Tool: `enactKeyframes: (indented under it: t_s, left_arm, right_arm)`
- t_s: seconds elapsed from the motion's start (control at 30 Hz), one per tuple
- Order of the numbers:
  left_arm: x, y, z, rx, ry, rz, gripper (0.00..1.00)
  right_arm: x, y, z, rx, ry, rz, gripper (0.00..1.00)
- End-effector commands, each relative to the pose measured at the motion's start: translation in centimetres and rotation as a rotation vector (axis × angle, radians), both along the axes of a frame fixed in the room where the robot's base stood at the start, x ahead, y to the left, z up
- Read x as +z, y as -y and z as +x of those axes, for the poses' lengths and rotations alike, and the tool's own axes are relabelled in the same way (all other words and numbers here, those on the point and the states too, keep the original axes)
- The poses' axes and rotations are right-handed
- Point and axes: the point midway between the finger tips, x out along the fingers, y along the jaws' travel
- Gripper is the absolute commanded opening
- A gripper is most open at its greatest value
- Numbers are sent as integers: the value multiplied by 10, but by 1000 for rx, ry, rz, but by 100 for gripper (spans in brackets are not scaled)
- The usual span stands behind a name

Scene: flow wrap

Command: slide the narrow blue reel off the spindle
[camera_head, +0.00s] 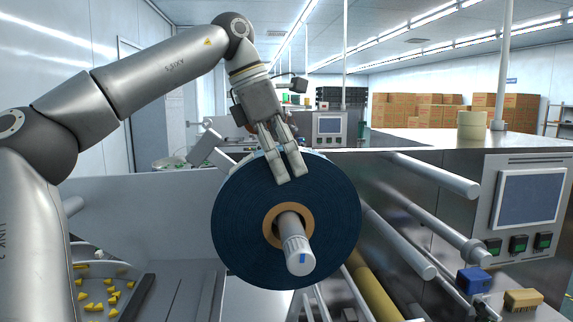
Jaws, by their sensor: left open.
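The narrow blue reel (240,235) is a dark blue roll with a brown core, in the centre of the head view. It sits on the spindle (294,240), whose pale ribbed end with a blue mark sticks out through the core towards me. My left gripper (291,180) points down from above, with its fingers in front of the upper part of the reel's face. Its fingers are open, and I cannot tell whether they touch the reel. My right gripper is not in view.
Bare metal rollers (430,175) and a control panel (528,200) stand to the right. A blue block (473,280) and a tan block (523,300) lie at lower right. A tray with yellow pieces (97,295) is at lower left. Cardboard boxes (415,112) are far behind.

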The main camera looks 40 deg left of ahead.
Motion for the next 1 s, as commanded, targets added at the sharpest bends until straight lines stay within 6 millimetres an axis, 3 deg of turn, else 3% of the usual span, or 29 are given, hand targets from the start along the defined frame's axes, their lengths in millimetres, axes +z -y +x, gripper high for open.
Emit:
enactKeyframes:
  t_s: [0.47, 1.0]
  left_arm:
    - [-9, 2, 3, 0, 0, 0, 79]
    - [-8, 2, 3, 0, 1, 1, 9]
  right_arm:
    - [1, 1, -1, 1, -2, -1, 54]
    - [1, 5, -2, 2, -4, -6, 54]
